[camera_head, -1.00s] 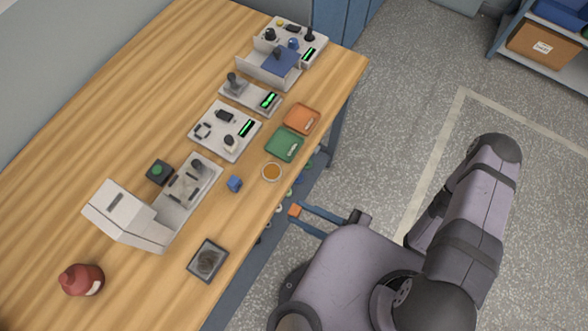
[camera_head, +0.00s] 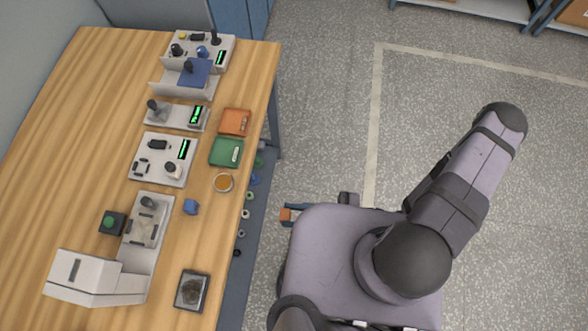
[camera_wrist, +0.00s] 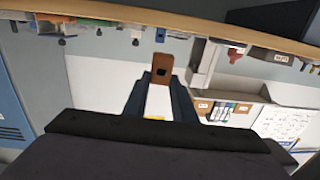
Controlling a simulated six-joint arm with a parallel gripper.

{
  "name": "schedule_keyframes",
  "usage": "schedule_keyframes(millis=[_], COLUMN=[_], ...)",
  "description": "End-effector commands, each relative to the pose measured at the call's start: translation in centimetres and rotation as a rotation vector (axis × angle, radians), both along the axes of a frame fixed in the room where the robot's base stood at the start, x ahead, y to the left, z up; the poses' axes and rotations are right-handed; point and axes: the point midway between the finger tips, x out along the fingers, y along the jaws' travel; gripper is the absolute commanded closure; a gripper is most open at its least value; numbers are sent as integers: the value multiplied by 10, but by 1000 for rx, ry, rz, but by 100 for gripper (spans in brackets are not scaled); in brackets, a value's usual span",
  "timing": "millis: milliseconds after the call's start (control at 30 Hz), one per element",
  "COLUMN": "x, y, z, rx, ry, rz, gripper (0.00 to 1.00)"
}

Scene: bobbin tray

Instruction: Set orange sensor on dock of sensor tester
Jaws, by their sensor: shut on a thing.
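My gripper (camera_head: 289,214) is shut on the small orange sensor (camera_head: 285,214), held between blue fingertips off the table's right edge, over the floor. In the wrist view the sensor (camera_wrist: 163,65) looks like an orange-brown block with a dark square mark, between the fingers. I cannot tell for sure which device is the sensor tester. Candidates are a grey panel with a green display (camera_head: 163,160), a narrow panel with a knob and display (camera_head: 176,117), and a far unit with a blue plate (camera_head: 191,78). No dock can be made out clearly.
Round items line the shelf below the table edge.

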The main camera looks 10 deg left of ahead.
Motion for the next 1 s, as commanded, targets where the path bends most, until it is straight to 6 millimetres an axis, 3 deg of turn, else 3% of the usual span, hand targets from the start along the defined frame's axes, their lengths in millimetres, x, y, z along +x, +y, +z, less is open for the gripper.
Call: schedule_keyframes(millis=[167,267,467,567,700,800,1000], x=[4,22,86,129,187,219,254], y=[0,0,-9,-26,-66,-100,-154], z=[7,14,20,18,16,16,24], rx=[0,0,0,0,1,2,1], ry=[0,0,1,-1,-4,-6,-7], rz=[-16,-85,-346,-527,-779,-931,-1097], gripper=[100,100,100,100,100,100,100])
